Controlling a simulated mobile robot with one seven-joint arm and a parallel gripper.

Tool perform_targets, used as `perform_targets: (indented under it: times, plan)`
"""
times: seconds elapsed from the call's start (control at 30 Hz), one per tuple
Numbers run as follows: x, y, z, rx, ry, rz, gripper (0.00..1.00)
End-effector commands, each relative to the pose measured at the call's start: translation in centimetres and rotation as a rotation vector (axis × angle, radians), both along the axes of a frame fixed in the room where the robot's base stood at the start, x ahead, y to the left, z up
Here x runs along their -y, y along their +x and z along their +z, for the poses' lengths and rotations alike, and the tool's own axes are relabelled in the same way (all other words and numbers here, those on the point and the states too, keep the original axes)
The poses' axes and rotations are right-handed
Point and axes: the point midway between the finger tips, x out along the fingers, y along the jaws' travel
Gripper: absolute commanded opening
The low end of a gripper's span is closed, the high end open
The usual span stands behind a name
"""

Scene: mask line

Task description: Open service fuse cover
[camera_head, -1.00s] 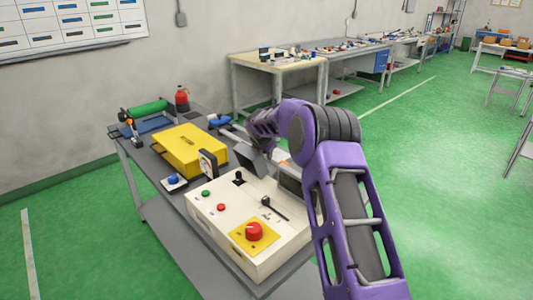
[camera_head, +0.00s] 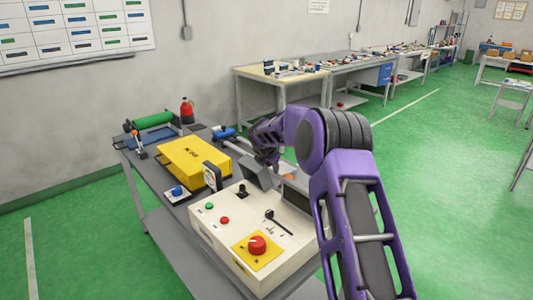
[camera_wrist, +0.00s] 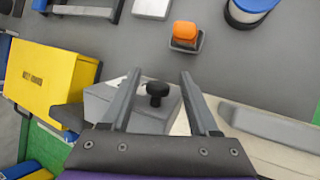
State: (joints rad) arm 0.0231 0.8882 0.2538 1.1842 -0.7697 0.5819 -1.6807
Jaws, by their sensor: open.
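A grey cover or housing (camera_wrist: 105,98) with a black round knob (camera_wrist: 157,91) lies between and beyond my fingers in the wrist view; it may be the fuse cover, but I read no label on it. My gripper (camera_wrist: 158,82) is open, with one finger on each side of the knob and a gap to it. I cannot tell whether the fingers touch the grey cover. In the head view my purple arm reaches over the cream control box (camera_head: 215,245), and its end is near a tilted grey panel (camera_head: 258,176); the fingertips are hard to make out there.
A yellow case (camera_head: 190,160) stands left of my gripper, also in the wrist view (camera_wrist: 45,85). An orange button (camera_wrist: 185,31) is ahead on the grey table. The control box carries a red knob (camera_head: 257,245) and a lever (camera_head: 275,218).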

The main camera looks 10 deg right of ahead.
Motion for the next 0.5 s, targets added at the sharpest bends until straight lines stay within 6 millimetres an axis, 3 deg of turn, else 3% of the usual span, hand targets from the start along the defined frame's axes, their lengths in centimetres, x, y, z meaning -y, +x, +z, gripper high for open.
perform_targets:
  times: [0.5]
  plan:
    - [-1.7, -6.9, 9.4, 0.000, -0.001, -0.001, 0.61]
